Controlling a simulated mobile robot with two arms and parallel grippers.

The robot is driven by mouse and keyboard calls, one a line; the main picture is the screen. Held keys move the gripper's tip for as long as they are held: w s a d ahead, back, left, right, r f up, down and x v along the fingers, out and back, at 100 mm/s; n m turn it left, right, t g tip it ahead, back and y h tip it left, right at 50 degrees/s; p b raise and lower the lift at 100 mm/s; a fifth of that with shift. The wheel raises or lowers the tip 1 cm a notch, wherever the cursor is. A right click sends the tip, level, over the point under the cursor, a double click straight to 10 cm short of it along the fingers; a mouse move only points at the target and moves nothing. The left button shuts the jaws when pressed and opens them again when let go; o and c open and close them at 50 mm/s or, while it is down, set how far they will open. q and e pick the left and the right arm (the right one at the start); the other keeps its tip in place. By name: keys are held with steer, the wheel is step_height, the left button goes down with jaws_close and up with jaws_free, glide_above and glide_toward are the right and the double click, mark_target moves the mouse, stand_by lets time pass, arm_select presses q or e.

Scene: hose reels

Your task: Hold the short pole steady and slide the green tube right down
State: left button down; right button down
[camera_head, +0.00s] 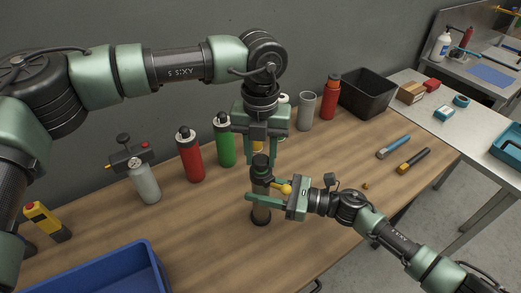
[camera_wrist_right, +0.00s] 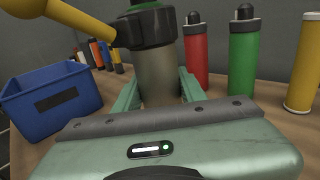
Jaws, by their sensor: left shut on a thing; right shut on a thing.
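The short pole (camera_head: 261,215) stands upright on the wooden table, with a black collar and a yellow side handle near its top; it also fills the middle of the right wrist view (camera_wrist_right: 158,75). My right gripper (camera_head: 262,194) is shut around the pole's body below the collar; in the right wrist view its fingers (camera_wrist_right: 159,92) lie on both sides. My left gripper (camera_head: 261,160) points down directly above the pole and is shut at its dark top end. The green tube appears to be in its fingers but is mostly hidden; a small greenish bit (camera_wrist_right: 143,2) shows above the collar.
Red (camera_head: 190,160) and green (camera_head: 224,145) bottles stand behind the pole at left, with a grey bottle (camera_head: 145,182) farther left. A blue bin (camera_head: 100,275) is at front left, a black bin (camera_head: 368,95) at back right. Two hand tools (camera_head: 393,147) lie right.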

arm_select(q)
steer(key=c, duration=1.1)
jaws_free()
steer(key=shift+f, duration=0.35)
steer(key=shift+o, duration=0.8)
steer(key=shift+w, duration=0.1)
arm_select(e)
steer(key=shift+w, duration=0.1)
arm_select(q)
steer(key=shift+r, duration=0.1)
step_height(320, 180, up, 12)
arm_select(e)
steer(key=c, duration=0.7)
jaws_free()
steer(key=shift+c, duration=0.2)
